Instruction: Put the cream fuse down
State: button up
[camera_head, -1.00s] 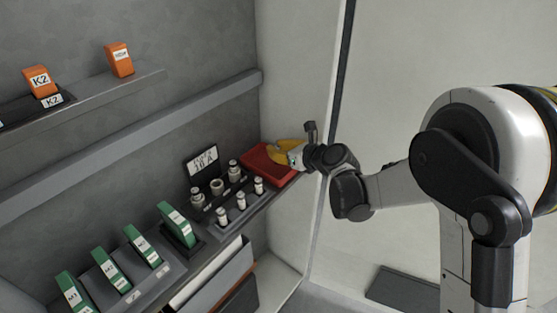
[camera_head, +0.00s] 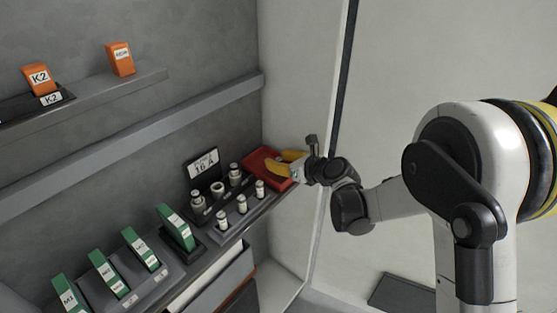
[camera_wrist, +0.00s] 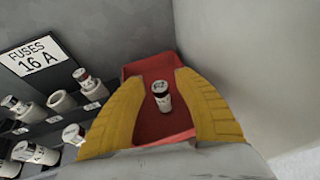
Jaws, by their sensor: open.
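A cream fuse (camera_wrist: 161,96) with a dark top is in the red tray (camera_wrist: 143,73), between my spread fingers and apart from both. The tray also shows in the head view (camera_head: 256,158), at the far right end of the lower shelf. My gripper (camera_head: 280,163) is over the tray with its yellow fingers open. In the wrist view my gripper (camera_wrist: 160,95) has one finger on each side of the fuse. In the head view I cannot make out this fuse.
Left of the tray stands a fuse rack with several cream fuses (camera_head: 242,203), a ring-like socket (camera_wrist: 61,101) and a "FUSES 16 A" sign (camera_wrist: 40,57). Green modules (camera_head: 175,226) stand further left. A pale wall (camera_wrist: 240,60) rises close on the right.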

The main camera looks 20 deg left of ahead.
jog(key=s+d+r+n+h+p, duration=0.1)
jog(key=s+d+r+n+p, duration=0.15)
jog(key=s+d+r, duration=0.4)
jog(key=s+d+r+n+h+p, duration=0.1)
jog(key=s+d+r+n+h, duration=0.2)
jog(key=d, duration=0.7)
jog(key=s+d+r+n+h, duration=0.2)
jog(key=s+d+n+h, duration=0.5)
jog(key=s+d+n, duration=1.2)
jog(key=s+d, duration=0.1)
jog(key=d, duration=0.2)
jog(key=shift+s+d+r, duration=0.2)
jog(key=shift+d+r, duration=0.05)
jog(key=shift+d, duration=0.15)
jog(key=shift+n, duration=0.25)
